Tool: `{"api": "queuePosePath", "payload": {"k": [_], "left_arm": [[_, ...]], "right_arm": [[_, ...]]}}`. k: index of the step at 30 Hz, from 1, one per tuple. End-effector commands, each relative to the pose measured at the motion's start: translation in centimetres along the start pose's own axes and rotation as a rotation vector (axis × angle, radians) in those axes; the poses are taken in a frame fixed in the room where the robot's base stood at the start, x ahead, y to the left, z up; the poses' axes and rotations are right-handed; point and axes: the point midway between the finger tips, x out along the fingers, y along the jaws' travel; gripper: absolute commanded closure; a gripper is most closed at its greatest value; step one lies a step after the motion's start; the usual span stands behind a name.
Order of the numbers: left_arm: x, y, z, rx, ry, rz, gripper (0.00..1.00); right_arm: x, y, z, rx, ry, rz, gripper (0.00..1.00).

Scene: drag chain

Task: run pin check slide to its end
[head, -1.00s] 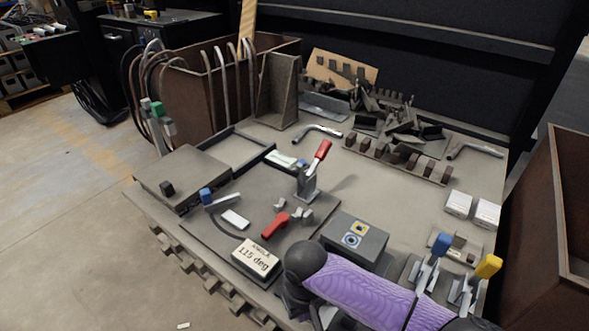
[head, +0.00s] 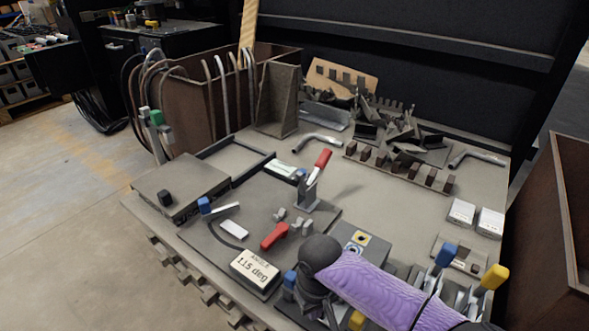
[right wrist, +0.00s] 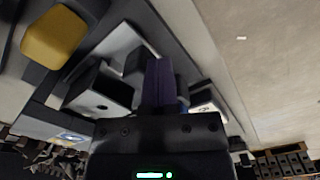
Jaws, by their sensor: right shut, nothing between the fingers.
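My right gripper (right wrist: 162,72) shows in the right wrist view with its dark fingers together and nothing between them. Its fingers are beside a grey block with a small hole (right wrist: 101,90), and I cannot tell whether they touch it. A yellow knob (right wrist: 55,34) is at the upper left there. I cannot tell which part is the pin check slide. My left gripper is not in view.
A red-handled clamp (head: 316,175), a red lever (head: 274,236) and a "115 deg" angle display (head: 255,269) stand on the bench. Blue (head: 446,255) and yellow (head: 494,277) handles are at the right. Brown bins flank the bench. Its middle right is fairly clear.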

Motion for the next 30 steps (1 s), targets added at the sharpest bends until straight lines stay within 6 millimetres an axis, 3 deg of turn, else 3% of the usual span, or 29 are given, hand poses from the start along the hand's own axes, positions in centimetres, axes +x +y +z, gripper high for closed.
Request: {"api": "queuePosePath", "payload": {"k": [30], "left_arm": [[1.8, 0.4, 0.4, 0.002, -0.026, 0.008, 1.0]], "right_arm": [[0.3, 3.1, -1.8, 0.001, -0.002, -0.001, 1.0]]}}
